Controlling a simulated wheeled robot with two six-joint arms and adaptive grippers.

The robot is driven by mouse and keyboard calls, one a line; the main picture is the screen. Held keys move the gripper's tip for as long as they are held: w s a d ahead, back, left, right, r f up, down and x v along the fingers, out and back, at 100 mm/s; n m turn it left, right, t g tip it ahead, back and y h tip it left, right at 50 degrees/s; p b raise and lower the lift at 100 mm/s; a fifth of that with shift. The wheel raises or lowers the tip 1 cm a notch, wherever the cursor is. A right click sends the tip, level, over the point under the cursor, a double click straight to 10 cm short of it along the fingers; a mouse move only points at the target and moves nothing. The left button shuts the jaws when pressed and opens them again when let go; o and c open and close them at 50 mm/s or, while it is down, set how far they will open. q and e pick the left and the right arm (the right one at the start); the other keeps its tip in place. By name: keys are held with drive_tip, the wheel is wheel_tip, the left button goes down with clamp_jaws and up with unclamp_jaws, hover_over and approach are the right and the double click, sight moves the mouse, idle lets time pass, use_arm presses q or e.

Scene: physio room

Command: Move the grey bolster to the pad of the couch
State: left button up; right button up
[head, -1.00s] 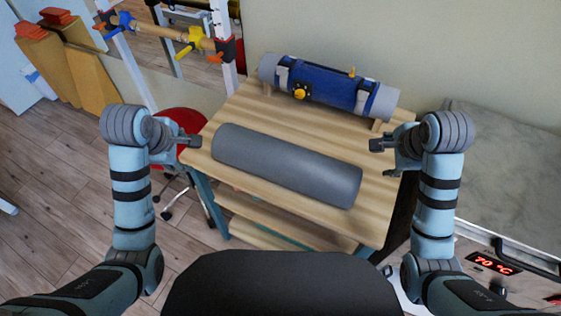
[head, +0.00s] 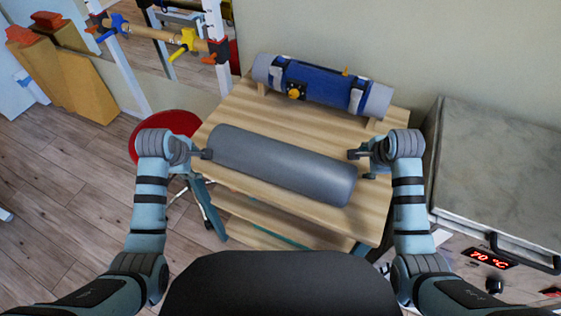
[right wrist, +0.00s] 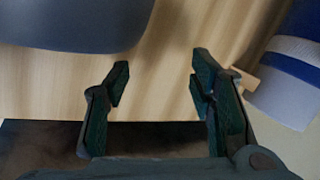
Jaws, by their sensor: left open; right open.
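The grey bolster (head: 281,163) lies on the wooden table (head: 237,107), slanting from upper left to lower right in the head view. Its grey side also shows at the top left of the right wrist view (right wrist: 75,22). My left gripper (head: 208,154) is open at the bolster's left end, very close to it; I cannot tell whether it touches. My right gripper (head: 352,154) is open beside the bolster's right end. In the right wrist view its fingers (right wrist: 157,90) are spread with nothing between them. The couch and its pad are not recognisable in these views.
A blue and grey roll (head: 322,84) with straps rests on wooden supports at the table's back. A grey-topped cabinet (head: 500,165) with a 70 °C display stands at the right. A red stool (head: 150,125) stands at the left. A wall is behind the table.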

use_arm(q)
drive_tip(key=shift+x, duration=0.8)
use_arm(e)
drive_tip(key=shift+x, duration=0.8)
use_arm(q)
drive_tip(key=shift+w+d+f, duration=0.2)
drive_tip(key=shift+d+f, duration=0.05)
use_arm(e)
drive_tip(key=shift+w+a+f, duration=0.2)
drive_tip(key=shift+f, duration=0.05)
use_arm(q)
drive_tip(key=shift+d, duration=0.35)
use_arm(e)
drive_tip(key=shift+a, duration=0.4)
use_arm(q)
drive_tip(key=shift+s+d, duration=0.1)
drive_tip(key=shift+d, duration=0.05)
use_arm(e)
drive_tip(key=shift+s+a, duration=0.1)
drive_tip(key=shift+a, duration=0.05)
use_arm(q)
drive_tip(key=shift+d, duration=0.45)
use_arm(e)
drive_tip(key=shift+a, duration=0.45)
